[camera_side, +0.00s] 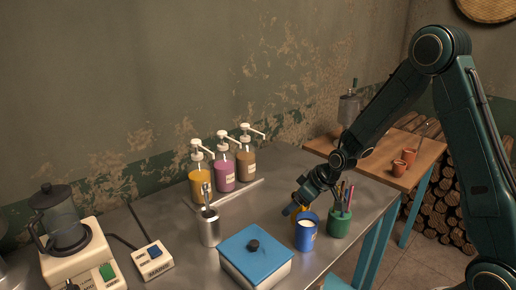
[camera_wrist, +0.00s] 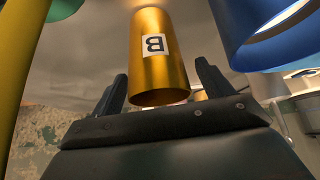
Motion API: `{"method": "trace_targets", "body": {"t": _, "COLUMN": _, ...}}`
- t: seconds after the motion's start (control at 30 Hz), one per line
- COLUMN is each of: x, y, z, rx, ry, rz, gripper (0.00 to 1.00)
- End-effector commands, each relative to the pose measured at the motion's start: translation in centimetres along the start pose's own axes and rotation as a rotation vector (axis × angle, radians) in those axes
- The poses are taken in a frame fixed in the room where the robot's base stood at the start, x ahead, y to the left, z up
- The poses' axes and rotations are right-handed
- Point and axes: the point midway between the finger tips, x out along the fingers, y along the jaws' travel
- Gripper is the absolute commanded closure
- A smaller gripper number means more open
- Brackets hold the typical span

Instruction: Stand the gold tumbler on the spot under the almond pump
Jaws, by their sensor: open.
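The gold tumbler (camera_wrist: 160,50) with a letter B label stands between the two fingers of my gripper (camera_wrist: 160,80) in the wrist view. The fingers are apart, with gaps beside the tumbler. In the side view, a small part of the gold tumbler (camera_side: 295,210) shows beside my gripper (camera_side: 299,206), partly hidden by it and a blue cup. Three pump bottles stand near the wall: yellow (camera_side: 201,186), purple (camera_side: 223,174) and brown (camera_side: 246,164). Their labels are too small to read, so I cannot tell which is almond. A pale strip (camera_side: 240,194) lies in front of them.
The blue cup (camera_side: 306,238) with white contents and a green holder of pens (camera_side: 340,224) stand close to my gripper. A blue-lidded box (camera_side: 255,262) and a metal utensil cup (camera_side: 209,230) stand nearer the camera. Bare metal table lies between my gripper and the bottles.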

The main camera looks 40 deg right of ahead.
Motion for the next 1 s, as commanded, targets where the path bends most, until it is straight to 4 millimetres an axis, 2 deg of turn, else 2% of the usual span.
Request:
{"method": "trace_targets", "body": {"t": 0.3, "x": -0.02, "y": -0.01, "z": 0.00, "rx": 0.000, "ry": 0.000, "rz": 0.000, "gripper": 0.21}}
{"method": "trace_targets", "body": {"t": 0.6, "x": -0.04, "y": -0.01, "z": -0.04, "rx": 0.000, "ry": 0.001, "rz": 0.000, "gripper": 0.80}}
{"method": "trace_targets", "body": {"t": 1.0, "x": -0.39, "y": 0.00, "z": -0.29, "rx": 0.000, "ry": 0.002, "rz": 0.000, "gripper": 0.80}}
